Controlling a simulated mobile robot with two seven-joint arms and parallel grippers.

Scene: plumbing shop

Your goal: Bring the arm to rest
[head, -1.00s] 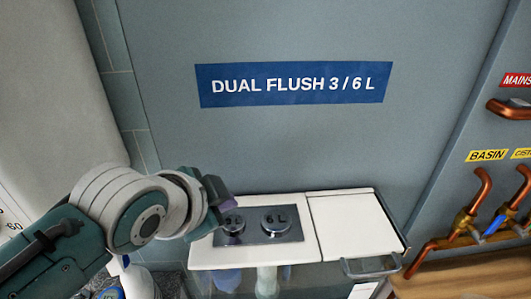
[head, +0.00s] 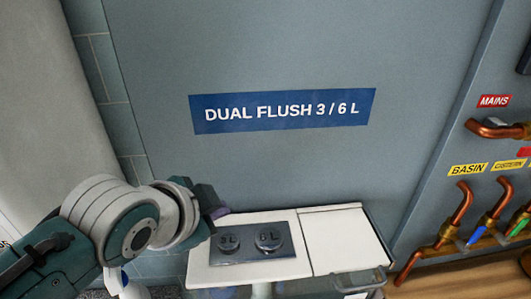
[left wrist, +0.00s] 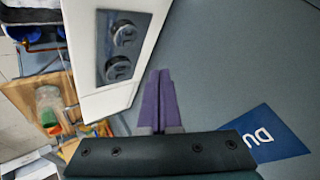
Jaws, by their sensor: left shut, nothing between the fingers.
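My left gripper (head: 221,212) reaches in from the left in the head view, at the left side of the white cistern top (head: 340,240). In the left wrist view its purple fingers (left wrist: 160,100) are shut together with nothing between them. They look apart from the dark flush plate (head: 249,242), which carries two round buttons, a 3 L button (head: 229,240) and a 6 L button (head: 269,238). The plate also shows in the left wrist view (left wrist: 113,72). My right gripper is in neither view.
A blue "DUAL FLUSH 3 / 6 L" sign (head: 283,111) is on the grey panel (head: 300,170) behind. Copper pipes with valves (head: 447,232) stand at the right under MAINS and BASIN labels. A metal handle (head: 357,282) sits at the cistern's front right.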

